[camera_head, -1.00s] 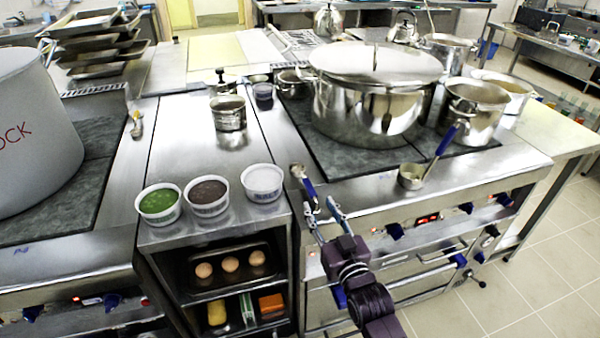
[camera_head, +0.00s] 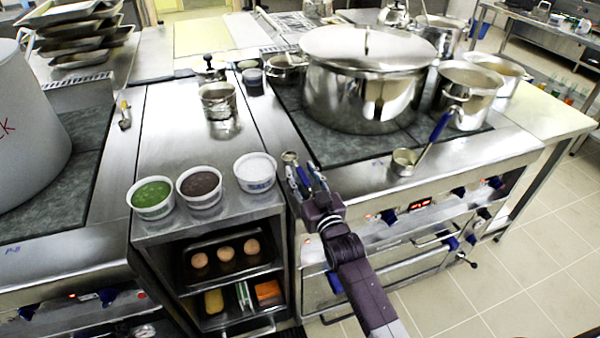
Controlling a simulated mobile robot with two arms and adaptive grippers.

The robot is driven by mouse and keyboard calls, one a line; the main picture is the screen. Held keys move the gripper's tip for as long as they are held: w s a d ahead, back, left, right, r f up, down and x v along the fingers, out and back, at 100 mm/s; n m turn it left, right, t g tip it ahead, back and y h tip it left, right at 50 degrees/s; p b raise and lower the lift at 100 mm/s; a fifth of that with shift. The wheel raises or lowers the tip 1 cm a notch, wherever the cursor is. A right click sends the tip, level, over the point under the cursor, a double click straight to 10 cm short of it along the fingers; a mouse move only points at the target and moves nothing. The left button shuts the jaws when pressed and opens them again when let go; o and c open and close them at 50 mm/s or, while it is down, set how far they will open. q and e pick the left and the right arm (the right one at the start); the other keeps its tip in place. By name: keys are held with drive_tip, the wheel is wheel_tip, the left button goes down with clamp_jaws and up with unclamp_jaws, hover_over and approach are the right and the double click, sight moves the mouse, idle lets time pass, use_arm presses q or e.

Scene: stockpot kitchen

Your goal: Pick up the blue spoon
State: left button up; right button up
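The blue spoon (camera_head: 301,176) lies at the left front edge of the right stove, its small metal head pointing away from me and its blue handle toward me. My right gripper (camera_head: 304,178) reaches in from the lower right. Its two fingers are apart, one on each side of the blue handle. Whether either finger touches the handle is too small to tell. The near end of the handle is hidden by the gripper. My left gripper is not in view.
A blue-handled ladle (camera_head: 404,160) lies farther right on the stove front. A large lidded stockpot (camera_head: 365,90) stands behind the spoon. White tubs of green (camera_head: 151,198), brown (camera_head: 200,188) and white (camera_head: 255,173) contents stand on the left counter.

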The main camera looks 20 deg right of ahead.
sight(302, 173)
clamp_jaws()
drive_tip(key=shift+r, duration=0.15)
idle(0.4)
wheel_tip(302, 173, up, 20)
idle(0.4)
